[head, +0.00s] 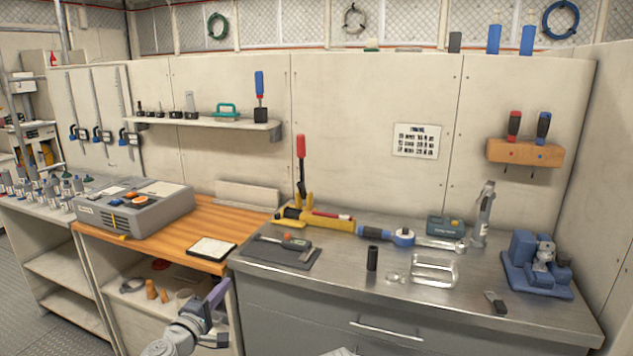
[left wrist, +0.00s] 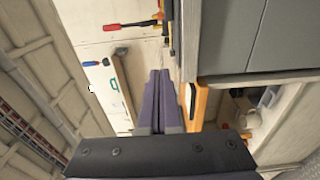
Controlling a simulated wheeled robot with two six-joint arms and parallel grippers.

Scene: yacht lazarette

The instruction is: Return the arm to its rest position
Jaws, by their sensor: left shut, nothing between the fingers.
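My left gripper (head: 216,296) shows at the bottom of the head view, in front of the bench and low beside the grey cabinet's left edge. Its purple fingers are shut with nothing between them. In the left wrist view the closed fingers (left wrist: 159,100) point towards the wall, with the grey cabinet (left wrist: 240,45) to their right. No object touches the fingers. My right gripper is not clearly in view.
The steel worktop (head: 330,270) holds a dark mat (head: 265,255), a yellow tool (head: 318,218), a clear tray (head: 434,270) and a blue vise (head: 537,270). A wooden bench (head: 205,222) carries a grey case (head: 135,208). Open shelving (head: 130,305) lies below it.

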